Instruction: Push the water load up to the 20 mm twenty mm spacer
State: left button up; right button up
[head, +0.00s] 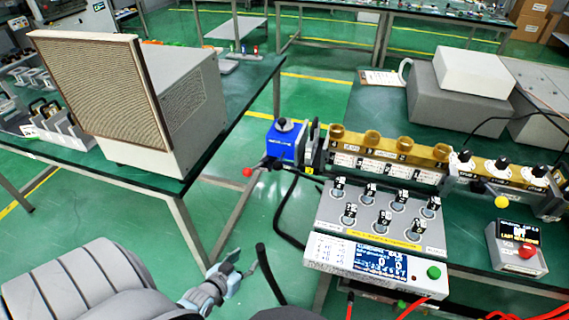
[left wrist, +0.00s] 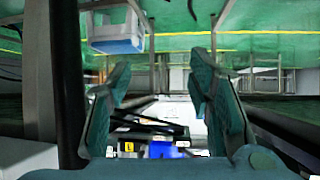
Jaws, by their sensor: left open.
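The water load looks to be the blue block (head: 285,141) with a dark knob on top, at the left end of the brass waveguide (head: 390,153) in the head view. Dark upright plates (head: 313,148) stand between the block and the brass run. I cannot make out which of them is the 20 mm spacer, or whether the block touches it. My left gripper (head: 240,265) is open and empty, low over the floor and below left of the block. Its two spread fingers also show in the left wrist view (left wrist: 160,105). My right gripper is not in view.
A control box with knobs (head: 325,212) stands in front of the waveguide. A red-tipped lever (head: 247,172) sticks out left of the blue block. A large beige unit (head: 180,92) stands on the left table. A floor gap separates the tables. Black hoses hang below the right bench.

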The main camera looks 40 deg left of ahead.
pick_arm(q)
jog(key=w+a+r+t, duration=0.25)
jog(key=w+r, duration=0.35)
jog(key=r, duration=0.4)
jog(key=n+t, duration=0.2)
jog(key=t, duration=0.2)
send_near(276, 170)
jog(key=w+b, duration=0.2)
jog(key=w, duration=0.1)
jog(key=w+a+b, duration=0.1)
jog(key=w+b, duration=0.1)
jog(key=w, duration=0.2)
jog(key=w+b, duration=0.2)
jog(key=w, duration=0.1)
jog(key=shift+w+a+f, duration=0.2)
jog(key=shift+a+f, duration=0.1)
jog(key=shift+w+a+r+b, duration=0.1)
jog(key=shift+w+r+b, duration=0.15)
jog(key=shift+w+b, duration=0.3)
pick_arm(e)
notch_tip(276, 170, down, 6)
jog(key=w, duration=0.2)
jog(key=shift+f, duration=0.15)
pick_arm(q)
jog(key=shift+r, duration=0.1)
jog(key=shift+c, duration=0.6)
grip_shut()
